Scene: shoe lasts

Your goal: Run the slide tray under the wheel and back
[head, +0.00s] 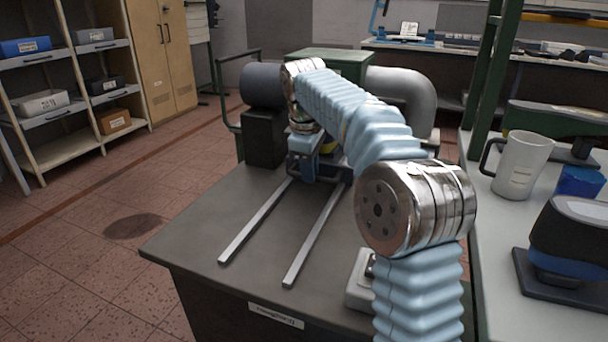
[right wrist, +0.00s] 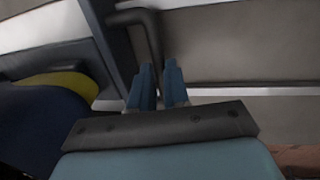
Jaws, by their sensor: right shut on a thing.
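Two pale parallel rails (head: 258,220) run along the grey table top (head: 190,225) to the machine at its far side. A dark grey cylinder (head: 262,85), probably the wheel or its housing, sits at the machine's left. My right arm reaches over the table, and my right gripper (head: 308,172) is low at the far end of the rails. In the right wrist view its blue fingers (right wrist: 158,88) are shut on a dark bent handle (right wrist: 151,42), apparently the slide tray's. The tray itself is mostly hidden by my arm. My left gripper is not in view.
A black block (head: 265,137) stands left of the rails, and a thick grey duct (head: 405,95) behind my arm. A mug (head: 520,163) and a black-and-blue device (head: 570,243) are on the right bench. The table's front left is clear.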

